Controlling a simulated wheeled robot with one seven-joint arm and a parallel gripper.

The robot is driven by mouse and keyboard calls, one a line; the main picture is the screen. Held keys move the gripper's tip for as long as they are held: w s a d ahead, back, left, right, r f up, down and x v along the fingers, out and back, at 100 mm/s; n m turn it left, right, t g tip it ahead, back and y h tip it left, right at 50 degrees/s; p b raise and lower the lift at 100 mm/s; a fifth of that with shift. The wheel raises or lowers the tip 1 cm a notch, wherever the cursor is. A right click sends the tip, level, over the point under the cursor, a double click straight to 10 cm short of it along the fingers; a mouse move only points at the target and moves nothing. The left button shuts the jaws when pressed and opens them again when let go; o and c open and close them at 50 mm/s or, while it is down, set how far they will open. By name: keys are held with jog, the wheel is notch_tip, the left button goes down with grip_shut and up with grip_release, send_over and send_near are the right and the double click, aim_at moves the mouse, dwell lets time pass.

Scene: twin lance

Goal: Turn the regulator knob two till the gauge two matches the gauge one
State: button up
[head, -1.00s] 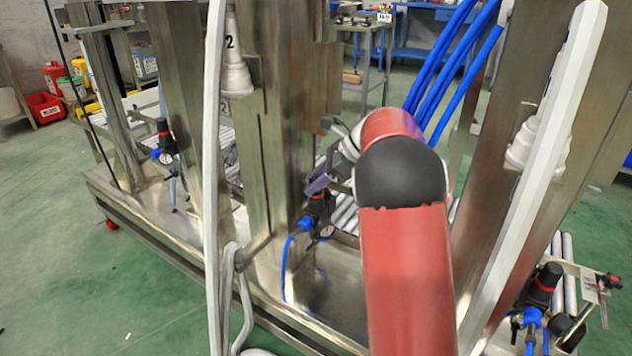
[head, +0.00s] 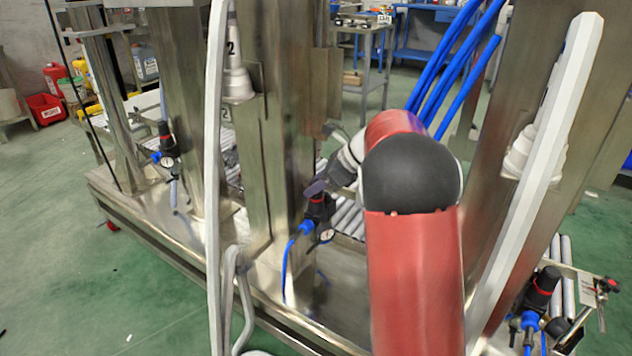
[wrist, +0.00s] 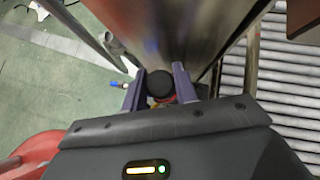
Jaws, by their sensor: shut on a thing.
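My gripper (head: 317,189) is at the top of the middle regulator, beside the steel column marked 2. In the wrist view its two purple-grey fingers sit on either side of the black regulator knob (wrist: 160,82), shut on it. The regulator body (head: 318,210) has a blue hose fitting, and its small white-faced gauge (head: 326,236) hangs below. Another regulator (head: 166,143) with a gauge (head: 168,162) stands farther left. A third regulator (head: 543,287) is at the lower right. The gauge needles are too small to read.
Steel columns (head: 270,130) stand close to my arm. A pale bar (head: 213,180) and a slanted white bar (head: 540,160) cross the view in front. Blue hoses (head: 450,60) hang behind my arm. Rollers (head: 348,218) lie behind the regulator.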

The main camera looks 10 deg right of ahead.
jog(key=shift+m+t+h+p, duration=0.9)
jog(key=shift+m+t, duration=0.3)
jog(key=shift+m, duration=0.8)
jog(key=o, duration=0.7)
jog(key=v, duration=0.7)
jog(key=shift+s+d+r+p, duration=0.2)
jog(key=shift+s+r+p, duration=0.1)
jog(key=shift+p, duration=0.1)
